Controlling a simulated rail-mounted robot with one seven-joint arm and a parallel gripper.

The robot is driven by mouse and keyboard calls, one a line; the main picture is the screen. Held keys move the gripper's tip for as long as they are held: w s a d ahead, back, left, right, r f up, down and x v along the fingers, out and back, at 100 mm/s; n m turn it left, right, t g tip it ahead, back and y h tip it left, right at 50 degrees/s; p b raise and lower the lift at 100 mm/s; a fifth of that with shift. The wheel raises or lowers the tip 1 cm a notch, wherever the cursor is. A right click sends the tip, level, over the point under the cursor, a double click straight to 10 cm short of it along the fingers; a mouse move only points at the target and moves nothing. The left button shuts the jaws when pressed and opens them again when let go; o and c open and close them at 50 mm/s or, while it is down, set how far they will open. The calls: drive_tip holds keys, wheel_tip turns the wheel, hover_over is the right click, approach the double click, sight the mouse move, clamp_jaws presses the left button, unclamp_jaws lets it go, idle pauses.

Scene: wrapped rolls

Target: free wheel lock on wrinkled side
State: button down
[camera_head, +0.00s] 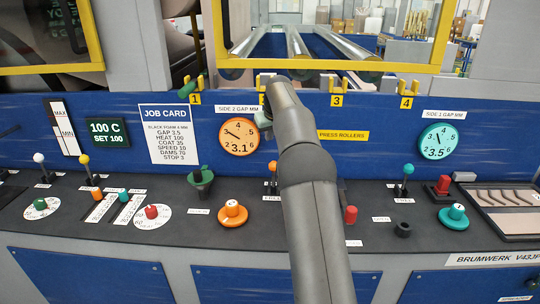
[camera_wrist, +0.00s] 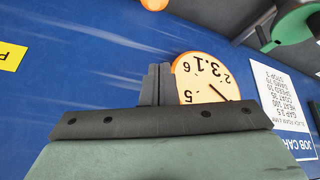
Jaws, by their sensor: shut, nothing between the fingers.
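The side 2 gap dial (camera_head: 239,136) is orange and reads 3.1. The side 1 gap dial (camera_head: 440,141) is teal and reads 3.5. An orange wheel (camera_head: 233,214) and a teal wheel (camera_head: 453,217) sit on the dark console. A red knob (camera_head: 350,214) stands right of the orange wheel; a red block-like control (camera_head: 442,185) is near the teal one. I cannot tell which part is a wheel lock. My gripper (camera_head: 264,122) is mostly hidden, just right of the orange dial. In the wrist view, its fingers (camera_wrist: 152,85) are shut and empty before that dial (camera_wrist: 200,78).
A dark green-topped control (camera_head: 201,177) and several ball-topped levers stand on the console. A tray (camera_head: 485,201) with wavy strips lies at the right end. A job card (camera_head: 168,133) is on the blue panel. Yellow-framed openings and rollers (camera_head: 299,44) are behind. My arm covers the console's middle.

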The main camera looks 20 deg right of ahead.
idle(0.3)
drive_tip(key=a+p+x, duration=0.1)
drive_tip(key=p+x, duration=0.2)
drive_tip(key=x, duration=0.7)
drive_tip(key=shift+s+d+f, duration=0.1)
drive_tip(key=shift+s+d, duration=0.1)
drive_tip(key=shift+s, duration=0.45)
drive_tip(key=shift+s+d+f, duration=0.1)
drive_tip(key=shift+s+d, duration=0.1)
drive_tip(key=shift+s, duration=0.45)
drive_tip(key=shift+s+d+f, duration=0.1)
drive_tip(key=shift+s+d, duration=0.1)
drive_tip(key=shift+s, duration=0.45)
drive_tip(key=shift+s+d+b, duration=0.1)
drive_tip(key=shift+b, duration=0.5)
